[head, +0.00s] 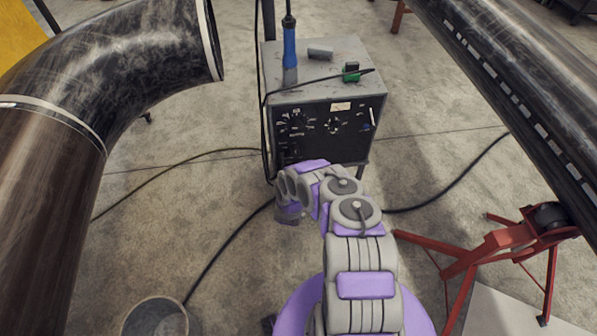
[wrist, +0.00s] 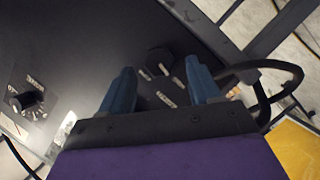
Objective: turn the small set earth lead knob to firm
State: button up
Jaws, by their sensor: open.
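The set is a grey box (head: 335,55) with a black front panel (head: 352,140) carrying dials and small fittings. In the wrist view a small black knob (wrist: 159,60) with pale marks around it shows beyond and between the fingers of my gripper (wrist: 160,72). The blue fingers are spread either side of it, and nothing is held. I cannot tell whether they touch the knob. Its marks are too blurred to read, so I cannot confirm it is the earth lead knob. In the head view my arm hides the panel's lower part and the fingertips.
Another knob (wrist: 30,100) with a scale sits at left in the wrist view. A black cable (wrist: 262,72) loops close to the right finger. Large pipes, a red stand (head: 500,243) and a bucket (head: 155,318) stand around.

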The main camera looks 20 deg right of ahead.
jog(key=shift+x, duration=1.15)
jog(key=shift+s, duration=0.1)
jog(key=shift+c, duration=0.3)
jog(key=c, duration=1)
jog(key=shift+s+d+m+t+y+p, duration=0.1)
jog(key=shift+d+m+t+y+p, duration=0.3)
jog(key=shift+m+y, duration=1.05)
jog(key=shift+a+m+t+y+p, duration=0.1)
jog(key=shift+m+y+p, duration=0.7)
jog(key=shift+m, duration=1.2)
jog(key=shift+s+d+m+t+y+p, duration=0.1)
jog(key=shift+d+m+t+y+p, duration=0.2)
jog(key=shift+m+y, duration=1.2)
jog(key=shift+m, duration=0.35)
